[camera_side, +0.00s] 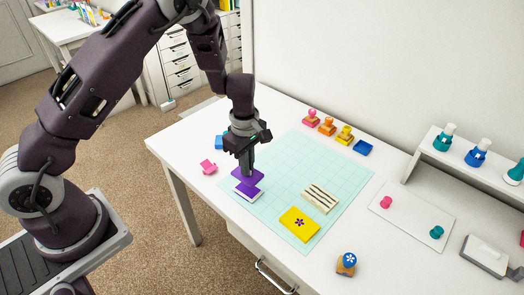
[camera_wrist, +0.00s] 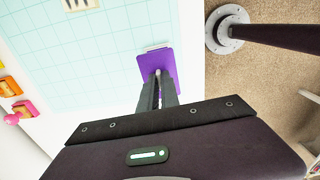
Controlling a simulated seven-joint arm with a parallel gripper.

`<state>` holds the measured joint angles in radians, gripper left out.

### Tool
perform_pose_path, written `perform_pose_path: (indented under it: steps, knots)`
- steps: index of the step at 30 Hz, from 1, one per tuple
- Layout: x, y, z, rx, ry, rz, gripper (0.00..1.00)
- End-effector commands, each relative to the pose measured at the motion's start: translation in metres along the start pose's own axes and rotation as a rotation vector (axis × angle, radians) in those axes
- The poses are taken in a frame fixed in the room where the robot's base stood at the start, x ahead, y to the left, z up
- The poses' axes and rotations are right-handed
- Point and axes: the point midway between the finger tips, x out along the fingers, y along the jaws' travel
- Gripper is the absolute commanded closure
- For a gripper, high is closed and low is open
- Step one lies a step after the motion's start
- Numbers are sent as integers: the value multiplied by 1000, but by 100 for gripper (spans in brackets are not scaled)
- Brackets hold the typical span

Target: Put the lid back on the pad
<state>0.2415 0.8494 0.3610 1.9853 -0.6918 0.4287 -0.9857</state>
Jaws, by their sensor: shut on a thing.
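My gripper (camera_side: 246,172) is shut on a purple lid (camera_side: 243,174), over the left part of the pale cutting mat (camera_side: 335,172). Just below the lid is a pad (camera_side: 250,195) with a purple top and a white base, lying on the mat. The lid sits above the pad and partly covers it; whether they touch I cannot tell. In the wrist view, my fingertips (camera_wrist: 158,75) meet the purple lid (camera_wrist: 146,66), and a thin white edge, likely the pad's (camera_wrist: 157,47), shows past its far side.
A yellow card with a flower (camera_side: 299,224) and a striped block (camera_side: 319,198) lie on the mat. A pink piece (camera_side: 208,167) and a blue piece (camera_side: 219,142) lie left of it. Several stamps (camera_side: 327,126) stand behind; a blue flower stamp (camera_side: 347,263) stands in front.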

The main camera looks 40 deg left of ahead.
Motion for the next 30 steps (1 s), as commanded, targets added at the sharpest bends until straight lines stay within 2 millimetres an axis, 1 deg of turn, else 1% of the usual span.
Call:
perform_pose_path:
  steps: [8, 10, 21, 25, 30]
  knots:
    - [0, -1, 0, 2, 3, -1, 100]
    - [3, -2, 0, 1, 2, -2, 100]
    - [41, -2, 0, 0, 2, -3, 100]
    - [48, -2, 0, 2, 2, -2, 100]
    - [50, -1, 0, 2, 2, -1, 100]
